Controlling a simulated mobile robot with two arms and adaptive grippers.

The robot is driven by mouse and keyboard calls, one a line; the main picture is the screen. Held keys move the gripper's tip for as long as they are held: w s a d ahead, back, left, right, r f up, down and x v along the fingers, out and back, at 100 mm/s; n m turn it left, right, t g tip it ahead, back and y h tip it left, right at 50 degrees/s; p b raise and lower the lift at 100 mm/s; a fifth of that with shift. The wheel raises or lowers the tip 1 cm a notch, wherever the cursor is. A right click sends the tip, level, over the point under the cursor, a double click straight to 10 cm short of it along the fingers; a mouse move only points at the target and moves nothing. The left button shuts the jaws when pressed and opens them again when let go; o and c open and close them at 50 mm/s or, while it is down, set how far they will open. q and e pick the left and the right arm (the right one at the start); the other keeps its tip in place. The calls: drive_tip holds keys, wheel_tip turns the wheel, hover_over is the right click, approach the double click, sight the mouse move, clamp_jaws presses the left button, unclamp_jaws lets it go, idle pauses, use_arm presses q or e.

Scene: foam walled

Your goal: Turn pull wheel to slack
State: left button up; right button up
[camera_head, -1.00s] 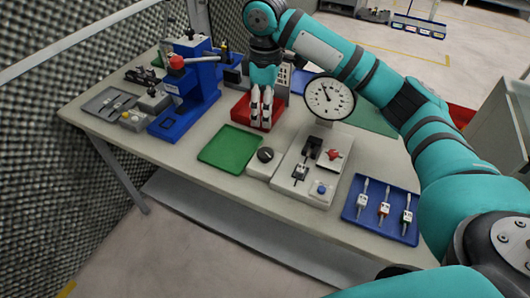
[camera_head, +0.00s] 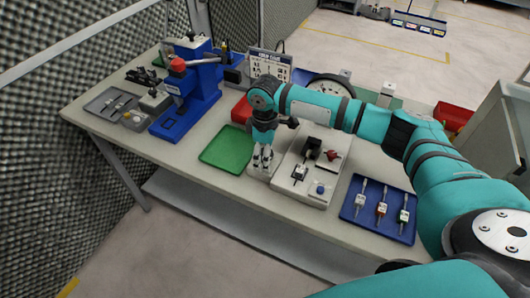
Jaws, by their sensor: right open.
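My right gripper (camera_head: 262,162) points straight down over a small grey box (camera_head: 256,173) at the table's front middle. Its fingers look open, a small gap apart. The dark round knob on that box, likely the pull wheel, is now hidden behind the gripper; whether the fingers touch it I cannot tell. To the right is a light grey fixture (camera_head: 291,188) with a small black-and-white clamp (camera_head: 299,172), a red knob (camera_head: 332,155) and a blue button (camera_head: 319,189). A round dial gauge (camera_head: 331,83) stands behind, partly covered by my right arm. My left gripper is not in view.
A green tray (camera_head: 226,148) lies left of the gripper, with a red tray (camera_head: 241,110) behind. A blue tray (camera_head: 350,211) with several small parts lies right. A blue press (camera_head: 188,103) and grey tray (camera_head: 103,101) stand left. A printed card (camera_head: 268,63) stands at the back.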

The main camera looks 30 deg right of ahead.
drive_tip(key=shift+c, duration=0.3)
drive_tip(key=c, duration=1.1)
drive_tip(key=shift+c, duration=0.2)
